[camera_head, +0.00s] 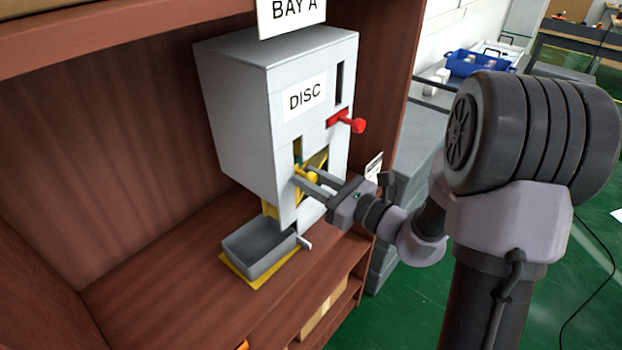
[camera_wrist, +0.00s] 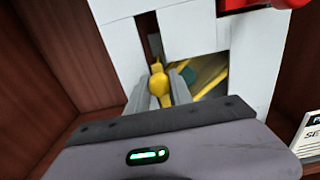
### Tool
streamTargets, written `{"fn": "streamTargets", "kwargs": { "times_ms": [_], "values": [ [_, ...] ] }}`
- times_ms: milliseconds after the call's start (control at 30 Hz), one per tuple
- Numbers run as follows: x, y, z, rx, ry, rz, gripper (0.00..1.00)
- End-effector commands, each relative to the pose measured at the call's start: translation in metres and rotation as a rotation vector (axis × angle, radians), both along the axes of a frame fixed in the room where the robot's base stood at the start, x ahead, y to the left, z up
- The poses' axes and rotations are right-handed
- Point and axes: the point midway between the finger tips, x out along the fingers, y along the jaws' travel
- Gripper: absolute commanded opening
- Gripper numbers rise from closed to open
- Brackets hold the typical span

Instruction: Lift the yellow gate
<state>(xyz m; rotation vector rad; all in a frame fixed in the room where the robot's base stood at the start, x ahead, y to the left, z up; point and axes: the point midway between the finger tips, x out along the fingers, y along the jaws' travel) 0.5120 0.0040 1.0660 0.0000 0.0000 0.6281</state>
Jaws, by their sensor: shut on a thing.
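The yellow gate (camera_head: 312,176) is on the front of a grey dispenser (camera_head: 232,110) labelled DISC. Its yellow knob (camera_wrist: 159,83) shows between my fingers in the wrist view. My gripper (camera_head: 309,178) reaches in from the right and is shut on the gate's knob. In the wrist view my gripper (camera_wrist: 170,84) has one finger on each side of the knob. Part of an opening with yellow and dark green inside shows beside the right finger. The rest of the gate is hidden by the fingers and the housing.
A red lever (camera_head: 352,122) sticks out above and right of the gate. A grey tray (camera_head: 258,251) on a yellow base (camera_head: 232,267) stands below the dispenser. Brown cabinet walls (camera_head: 120,140) enclose the left side. A BAY A sign (camera_head: 292,14) is on top.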

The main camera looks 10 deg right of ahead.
Motion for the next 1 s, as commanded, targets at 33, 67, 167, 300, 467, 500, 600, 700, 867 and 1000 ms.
{"fn": "streamTargets", "kwargs": {
  "times_ms": [33,67,167,300,467,500,600,700,867,1000],
  "values": [
    [0.0,0.0,0.0,-0.001,0.001,0.0,0.0],
    [0.0,0.0,0.0,-0.001,0.001,0.0,0.0],
    [0.0,0.0,0.0,-0.001,0.001,0.0,0.0],
    [0.0,0.0,0.0,-0.001,0.001,0.0,0.0],
    [0.0,0.0,-0.001,-0.001,0.001,0.0,0.0],
    [0.0,0.0,-0.001,-0.001,0.001,0.0,0.0],
    [0.0,0.0,-0.001,-0.001,0.001,0.0,0.0],
    [0.0,0.0,-0.001,-0.001,0.001,0.0,0.0],
    [0.0,0.0,0.0,-0.001,0.001,0.0,0.0],
    [0.0,0.0,0.012,0.0,0.0,0.0,0.0]
  ]
}}
